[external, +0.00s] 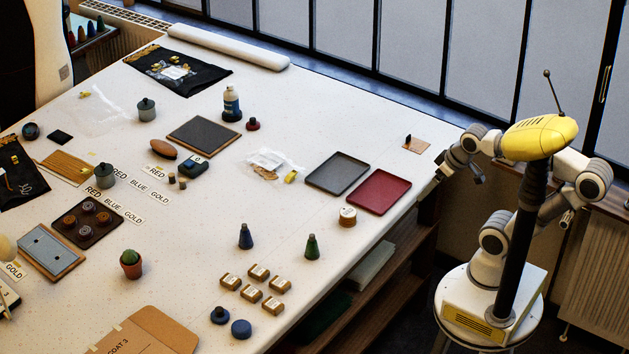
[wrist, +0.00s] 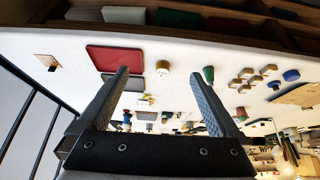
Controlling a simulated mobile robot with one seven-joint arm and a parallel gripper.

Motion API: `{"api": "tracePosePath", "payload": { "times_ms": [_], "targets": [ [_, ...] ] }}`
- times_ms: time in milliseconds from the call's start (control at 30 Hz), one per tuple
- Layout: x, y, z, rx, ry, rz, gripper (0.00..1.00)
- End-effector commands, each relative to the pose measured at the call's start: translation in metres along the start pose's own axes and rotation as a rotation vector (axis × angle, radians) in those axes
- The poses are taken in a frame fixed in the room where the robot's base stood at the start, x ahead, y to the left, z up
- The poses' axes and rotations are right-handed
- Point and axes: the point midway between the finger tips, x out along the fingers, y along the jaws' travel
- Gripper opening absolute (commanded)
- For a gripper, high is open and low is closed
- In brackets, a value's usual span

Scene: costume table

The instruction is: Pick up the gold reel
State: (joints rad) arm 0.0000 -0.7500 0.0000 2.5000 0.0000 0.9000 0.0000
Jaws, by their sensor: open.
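A small yellow-gold piece (external: 290,177), possibly the gold reel, lies beside a clear bag (external: 272,164) near the table's middle; it is too small to be sure. A yellow patch (wrist: 148,97) shows near the bag in the wrist view, between my fingers in the picture but far beyond them. My gripper (wrist: 157,76) is open and empty. In the external view it is at the table's right edge, well away from these things.
A red tray (external: 379,191) and a grey tray (external: 338,173) lie between my arm and the bag. A labelled round tub (external: 347,216), a blue cone (external: 245,237), a green cone (external: 311,246) and several wooden blocks (external: 257,272) stand nearer the front. Shelves (external: 385,285) are below the table edge.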

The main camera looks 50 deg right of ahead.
Motion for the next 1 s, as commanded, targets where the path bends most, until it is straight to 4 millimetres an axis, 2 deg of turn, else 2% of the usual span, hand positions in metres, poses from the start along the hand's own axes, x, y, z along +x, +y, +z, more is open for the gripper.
{"api": "tracePosePath", "payload": {
  "times_ms": [233, 367, 467, 700, 1000],
  "targets": [
    [0.001, 0.000, 0.000, 0.005, -0.003, -0.002, 1.00],
    [0.009, -0.002, 0.002, 0.070, -0.054, -0.026, 1.00],
    [0.024, -0.006, 0.004, 0.190, -0.140, -0.070, 1.00],
    [0.063, -0.017, 0.002, 0.598, -0.393, -0.204, 1.00],
    [0.108, -0.014, -0.025, 1.165, -0.652, -0.386, 1.00]
  ]
}}
